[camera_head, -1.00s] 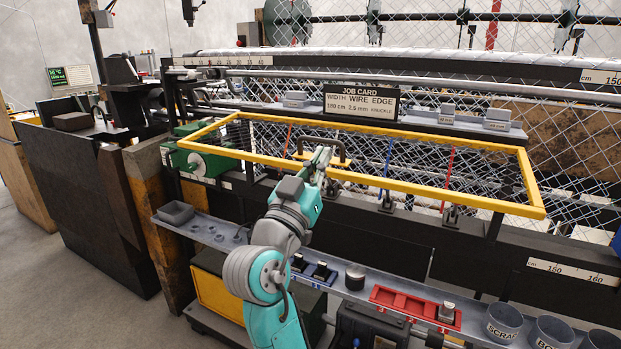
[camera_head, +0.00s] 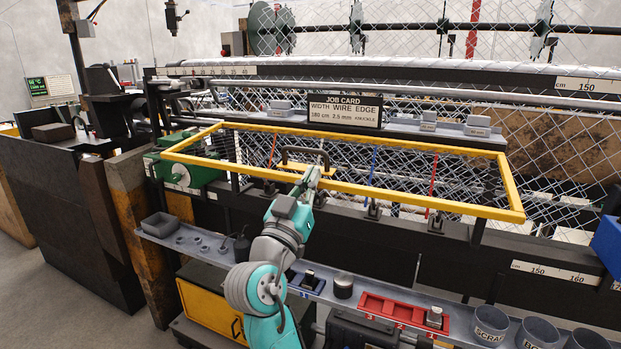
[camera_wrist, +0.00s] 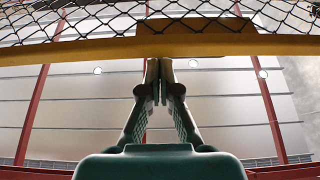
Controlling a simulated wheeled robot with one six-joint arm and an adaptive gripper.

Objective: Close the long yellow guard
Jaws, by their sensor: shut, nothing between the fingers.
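The long yellow guard (camera_head: 430,202) is a rectangular frame standing out in front of the chain-link mesh in the head view, tilted, with its near bar lower than its far bar. A dark handle (camera_head: 306,152) on a yellow plate shows near its left middle. My gripper (camera_head: 312,174) is shut and empty at the near bar, below the handle. In the wrist view the yellow bar (camera_wrist: 80,50) crosses above the shut fingertips (camera_wrist: 159,68). I cannot tell whether the fingertips touch the bar.
A job card (camera_head: 345,111) stands behind the guard. Below it a grey shelf (camera_head: 215,258) carries a red tray (camera_head: 390,310), a small dark cup (camera_head: 343,285) and grey bins (camera_head: 490,325). A green machine housing (camera_head: 190,170) sits at the guard's left end. Open floor lies at lower left.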

